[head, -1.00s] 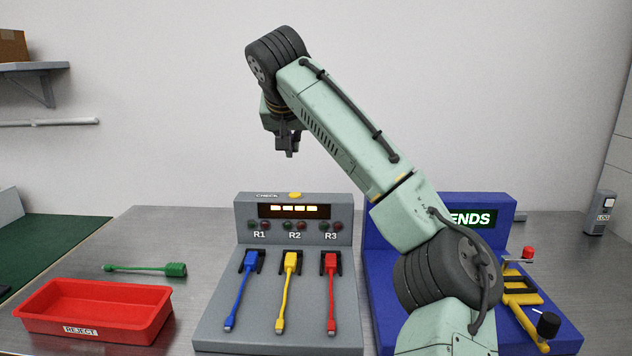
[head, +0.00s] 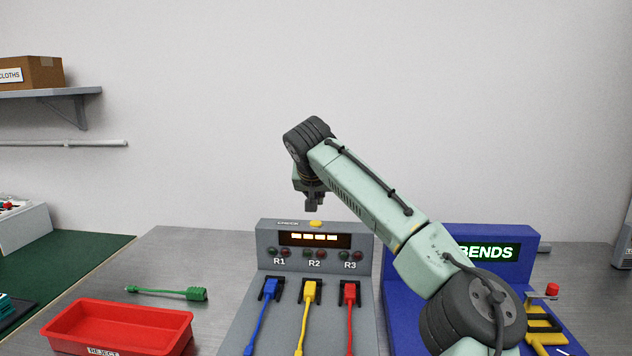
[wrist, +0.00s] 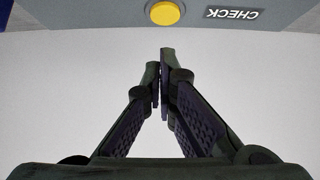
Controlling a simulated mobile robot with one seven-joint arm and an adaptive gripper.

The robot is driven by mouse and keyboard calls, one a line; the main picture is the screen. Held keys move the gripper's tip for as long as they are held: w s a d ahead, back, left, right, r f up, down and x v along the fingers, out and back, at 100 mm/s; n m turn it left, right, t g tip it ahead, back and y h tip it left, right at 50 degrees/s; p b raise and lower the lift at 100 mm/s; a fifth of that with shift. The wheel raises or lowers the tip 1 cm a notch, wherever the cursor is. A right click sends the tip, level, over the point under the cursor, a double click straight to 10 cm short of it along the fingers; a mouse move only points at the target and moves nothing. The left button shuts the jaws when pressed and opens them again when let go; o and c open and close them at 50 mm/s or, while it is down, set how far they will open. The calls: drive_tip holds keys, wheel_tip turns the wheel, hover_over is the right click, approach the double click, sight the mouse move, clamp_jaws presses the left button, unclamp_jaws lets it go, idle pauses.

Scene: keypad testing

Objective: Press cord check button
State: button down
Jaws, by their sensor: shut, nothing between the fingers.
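The yellow check button (head: 316,223) sits on top of the grey test box (head: 265,245), beside a CHECK label (head: 288,223). In the wrist view the round yellow button (wrist: 165,12) shows at the top edge, next to the upside-down CHECK label (wrist: 234,14). My gripper (head: 313,209) is shut and empty, pointing down just above the button in the head view. In the wrist view its fingertips (wrist: 160,55) are together, with the button beyond them and a visible gap. No contact with the button shows.
Blue (head: 265,318), yellow (head: 305,325) and red (head: 350,315) cords are plugged in the box front. A blue BENDS machine (head: 460,238) stands right, partly behind my arm. A red REJECT tray (head: 120,315) and a green cord (head: 165,292) lie left. Clear wall is behind.

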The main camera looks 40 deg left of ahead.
sight(318, 221)
drive_tip(key=shift+f, duration=1.55)
drive_tip(key=shift+s+a+f, duration=0.2)
drive_tip(key=shift+s+f, duration=0.05)
drive_tip(key=shift+f, duration=0.2)
drive_tip(key=shift+w+d+f+p, duration=0.15)
drive_tip(key=shift+d+f+p, duration=0.15)
drive_tip(key=shift+f, duration=0.3)
wheel_tip(318, 221, up, 4)
drive_tip(key=p, duration=0.4)
drive_tip(key=shift+w+r, duration=0.15)
drive_tip(key=shift+r, duration=0.05)
drive_tip(key=b+v, duration=0.2)
drive_tip(key=v, duration=0.8)
drive_tip(key=shift+r+b, duration=0.35)
